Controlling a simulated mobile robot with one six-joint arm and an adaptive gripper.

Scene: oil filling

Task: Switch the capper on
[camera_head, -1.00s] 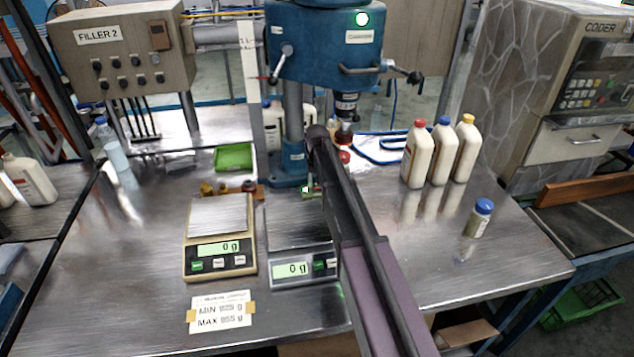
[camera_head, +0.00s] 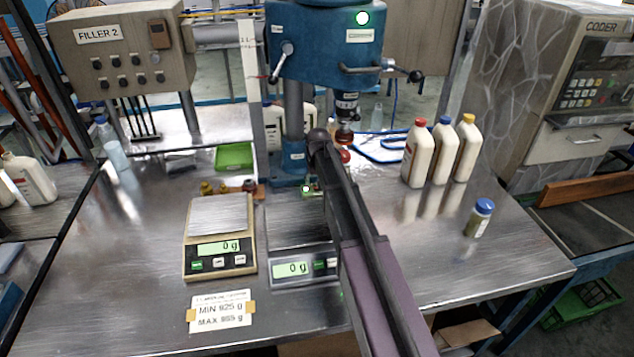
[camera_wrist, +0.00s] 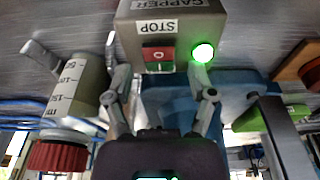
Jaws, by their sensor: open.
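The capper (camera_head: 325,50) is a blue column machine at the back middle of the table, with a green light lit on its head. Its control box (camera_wrist: 170,25) fills the top of the wrist view, labelled CAPPER and STOP. A red button marked O (camera_wrist: 158,56) sits on its face beside a lit green light (camera_wrist: 202,52). My gripper (camera_wrist: 160,85) is open, its two fingers apart just in front of the box, with nothing between them. In the head view my arm hides the gripper and most of the box.
Two scales (camera_head: 218,240) (camera_head: 303,268) reading 0 g stand left of my arm. Three white bottles (camera_head: 418,155) and a small blue-capped bottle (camera_head: 479,218) stand right of it. A red-capped bottle (camera_wrist: 60,155) is close at left in the wrist view. A green tray (camera_head: 233,157) lies behind.

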